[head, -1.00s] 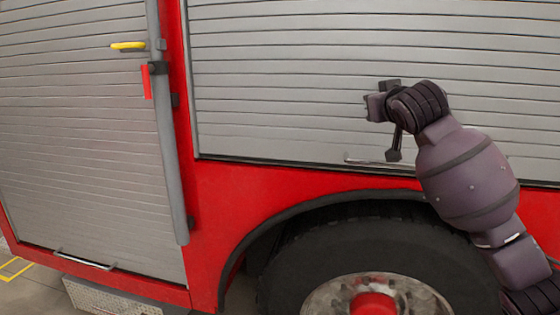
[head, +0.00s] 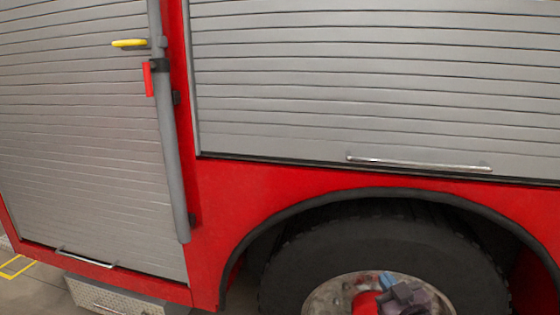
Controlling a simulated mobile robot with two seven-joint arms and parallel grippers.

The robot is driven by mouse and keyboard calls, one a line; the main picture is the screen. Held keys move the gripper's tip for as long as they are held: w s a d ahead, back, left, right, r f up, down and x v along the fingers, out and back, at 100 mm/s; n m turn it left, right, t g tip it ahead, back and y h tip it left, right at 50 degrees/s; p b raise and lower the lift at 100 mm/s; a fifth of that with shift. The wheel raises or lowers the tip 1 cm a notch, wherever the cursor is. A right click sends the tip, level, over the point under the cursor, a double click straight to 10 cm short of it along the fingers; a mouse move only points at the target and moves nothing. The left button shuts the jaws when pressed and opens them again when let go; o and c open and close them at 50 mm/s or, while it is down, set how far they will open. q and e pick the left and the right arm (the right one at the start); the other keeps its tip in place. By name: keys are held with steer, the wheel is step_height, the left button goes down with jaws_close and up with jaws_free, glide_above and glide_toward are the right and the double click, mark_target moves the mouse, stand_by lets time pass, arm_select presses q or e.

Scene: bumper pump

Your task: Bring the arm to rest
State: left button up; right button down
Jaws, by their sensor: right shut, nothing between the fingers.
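My right gripper (head: 403,297) shows at the bottom edge of the head view, in front of the truck's wheel hub. Only a small dark purple-grey part of it is in the picture; the rest of my right arm is below the frame. The gripper is shut and empty. A small bluish patch shows beside it, too small to tell what it is. My left gripper is not in view.
A red fire truck side (head: 215,215) fills the view. It has a left roller shutter (head: 80,130), a right roller shutter (head: 370,80) with a bar handle (head: 420,163), a grey pole (head: 170,140), a yellow lever (head: 129,43), a red handle (head: 148,79) and a black tyre (head: 300,265).

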steer(key=s+d+f+m+g+h, duration=0.1)
steer(key=s+d+f+m+g, duration=0.1)
steer(key=s+f, duration=0.9)
steer(key=s+d+f+m+g+h, duration=0.1)
steer(key=s+d+f+g+h, duration=0.1)
steer(key=s+f, duration=0.9)
steer(key=s+g, duration=0.1)
steer(key=s, duration=0.2)
steer(key=shift+s+f+m+g, duration=0.15)
steer(key=shift+f+m+g, duration=0.2)
steer(key=shift+m+g, duration=0.05)
steer(key=shift+d, duration=0.1)
